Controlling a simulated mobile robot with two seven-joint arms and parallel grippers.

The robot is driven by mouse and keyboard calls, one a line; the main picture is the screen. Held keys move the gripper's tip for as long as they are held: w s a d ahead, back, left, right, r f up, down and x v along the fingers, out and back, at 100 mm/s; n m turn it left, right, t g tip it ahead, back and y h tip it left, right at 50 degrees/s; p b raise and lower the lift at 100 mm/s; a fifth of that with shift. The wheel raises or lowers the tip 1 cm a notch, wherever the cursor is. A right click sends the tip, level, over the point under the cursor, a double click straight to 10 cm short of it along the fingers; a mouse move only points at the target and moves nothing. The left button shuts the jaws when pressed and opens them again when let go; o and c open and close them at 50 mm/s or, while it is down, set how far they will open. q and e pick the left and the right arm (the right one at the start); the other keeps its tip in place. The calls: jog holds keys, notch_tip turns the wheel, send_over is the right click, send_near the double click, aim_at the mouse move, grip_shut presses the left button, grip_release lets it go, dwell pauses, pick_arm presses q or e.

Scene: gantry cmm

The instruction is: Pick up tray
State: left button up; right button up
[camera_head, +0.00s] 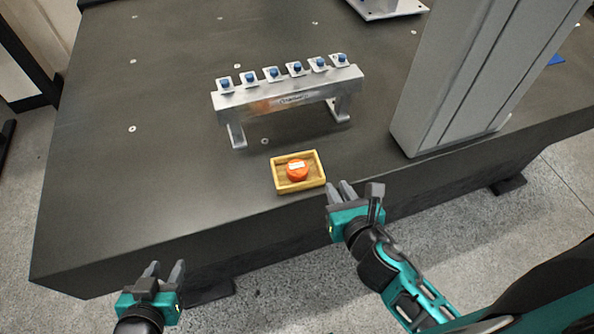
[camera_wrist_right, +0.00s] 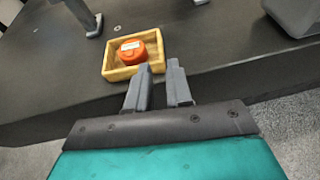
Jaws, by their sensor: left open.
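The tray (camera_head: 320,177) is a small light-wood box with low walls, near the front edge of the dark table. An orange round object (camera_head: 297,170) with a white label lies inside it. The tray (camera_wrist_right: 108,62) also shows in the right wrist view, just beyond the fingertips. My right gripper (camera_head: 358,190) is beside the tray's front right corner, its fingers apart with nothing between them; the fingers (camera_wrist_right: 158,75) point at the tray's near wall. Whether they touch it is unclear. My left gripper (camera_head: 164,272) is open and empty, in front of the table edge at the lower left.
A metal rack (camera_head: 290,96) holding several blue-topped pieces stands behind the tray. A thick grey column (camera_head: 450,75) rises to the right. The dark table (camera_head: 130,180) is clear to the left of the tray.

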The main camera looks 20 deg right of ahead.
send_near(318, 161)
jog(key=x, duration=0.3)
jog(key=shift+w+d+b, duration=0.25)
jog(key=shift+w+b, duration=0.1)
jog(key=shift+w, duration=0.05)
jog(key=x, duration=0.2)
jog(key=b+x, duration=0.1)
jog(key=x, duration=0.1)
jog(key=shift+a+f, duration=0.2)
jog(key=shift+f, duration=0.05)
jog(key=shift+w+f, duration=0.15)
jog(key=shift+w, duration=0.45)
jog(key=shift+c, duration=0.5)
grip_shut()
